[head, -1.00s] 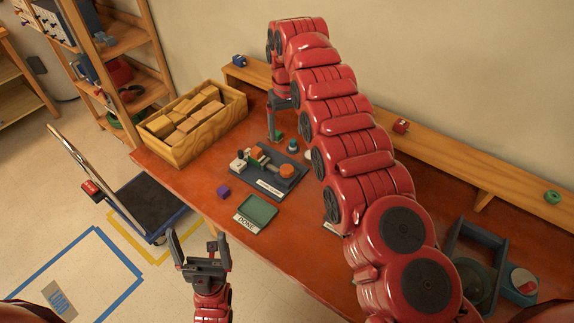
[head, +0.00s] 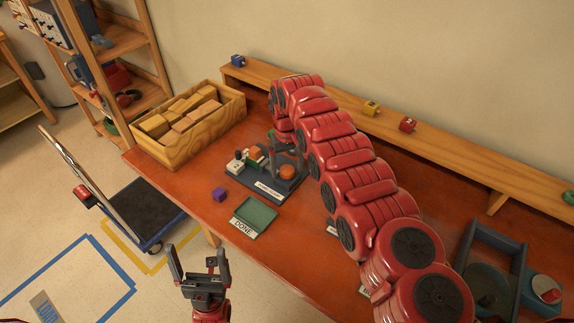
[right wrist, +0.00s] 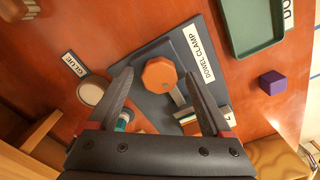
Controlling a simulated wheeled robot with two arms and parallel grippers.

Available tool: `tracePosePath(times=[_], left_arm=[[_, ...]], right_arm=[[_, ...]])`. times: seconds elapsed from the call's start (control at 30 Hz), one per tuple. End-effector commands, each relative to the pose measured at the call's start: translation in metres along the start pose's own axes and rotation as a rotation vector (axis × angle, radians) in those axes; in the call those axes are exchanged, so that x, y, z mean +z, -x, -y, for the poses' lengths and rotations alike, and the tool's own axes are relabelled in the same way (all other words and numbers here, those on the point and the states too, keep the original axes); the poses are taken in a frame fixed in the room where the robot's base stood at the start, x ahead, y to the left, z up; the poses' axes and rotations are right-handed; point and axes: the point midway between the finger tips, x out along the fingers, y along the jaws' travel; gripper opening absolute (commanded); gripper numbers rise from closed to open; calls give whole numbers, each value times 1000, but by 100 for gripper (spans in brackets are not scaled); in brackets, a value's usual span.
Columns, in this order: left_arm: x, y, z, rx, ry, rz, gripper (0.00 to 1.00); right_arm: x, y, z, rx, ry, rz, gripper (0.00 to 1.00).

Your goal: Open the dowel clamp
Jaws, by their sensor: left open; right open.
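The dowel clamp is a dark grey board (head: 262,194) with a white label, on the orange-red bench. Its orange eight-sided knob (head: 287,171) also shows in the right wrist view (right wrist: 160,74). A metal bar (right wrist: 182,105) and small blocks sit beside the knob. My right gripper (right wrist: 158,80) is open, with its fingers spread on either side of the knob; whether they touch it I cannot tell. In the head view it (head: 284,163) is over the board, partly hidden by my arm. My left gripper (head: 197,263) is open and empty, off the bench's front edge.
A green DONE tray (head: 254,215) and a purple cube (head: 219,194) lie in front of the board. A wooden crate of blocks (head: 184,145) stands left. A glue spot (right wrist: 90,94) is close to the board. A dark-framed fixture (head: 490,268) stands right. A ledge (head: 450,160) runs behind.

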Motion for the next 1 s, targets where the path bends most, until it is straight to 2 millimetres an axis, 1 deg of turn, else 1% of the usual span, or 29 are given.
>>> tracePosePath(times=[0.2,0.23,0.37,0.4,0.47,0.5,0.57,0.6,0.7,0.87,1.0], left_arm=[[0,0,0,0,0,0,96],[0,0,0,0,0,0,96],[0,0,0,0,0,0,96],[0,0,0,0,0,0,96],[0,0,0,0,0,0,96],[0,0,0,0,0,0,96],[0,0,0,0,0,0,96],[0,0,0,0,0,0,96],[0,0,0,0,0,0,96],[0,2,0,0,0,0,96],[1,7,0,0,0,0,96]], right_arm=[[0,-1,0,0,0,0,84],[0,-1,0,1,0,0,82],[0,0,0,1,0,0,58],[0,0,0,1,0,0,51],[0,0,0,1,0,0,40],[0,0,0,1,0,0,33],[0,0,0,1,0,0,22],[0,0,0,1,0,0,15],[0,0,0,1,0,0,0],[0,-1,0,1,8,0,0],[0,-2,0,1,39,-1,0]])
